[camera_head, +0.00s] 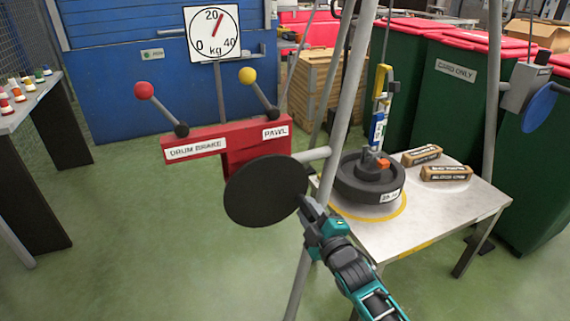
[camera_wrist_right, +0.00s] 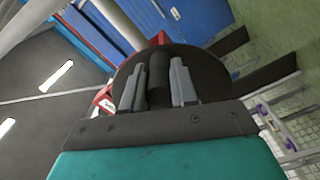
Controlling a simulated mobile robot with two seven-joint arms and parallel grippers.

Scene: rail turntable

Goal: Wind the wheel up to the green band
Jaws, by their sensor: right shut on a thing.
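The wheel (camera_head: 262,192) is a black disc at the middle of the head view, on a grey shaft by the slanted post; it also shows in the wrist view (camera_wrist_right: 205,72). My right gripper (camera_head: 306,204) is at its right edge, shut on a dark handle (camera_wrist_right: 158,78) between the fingers. A red bracket (camera_head: 195,138) carries a red-knobbed DRUM BRAKE lever (camera_head: 162,105) and a yellow-knobbed PAWL lever (camera_head: 259,90). The kg dial (camera_head: 212,34) has its red needle near 20. I cannot make out a green band. My left gripper is out of view.
A dark round weight (camera_head: 368,184) stands on a white table (camera_head: 440,222) under a hanging yellow-and-blue link (camera_head: 380,105). Two small boxes (camera_head: 446,173) lie beside it. Slanted grey posts (camera_head: 340,105) frame the wheel. Green bins (camera_head: 450,105) stand behind.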

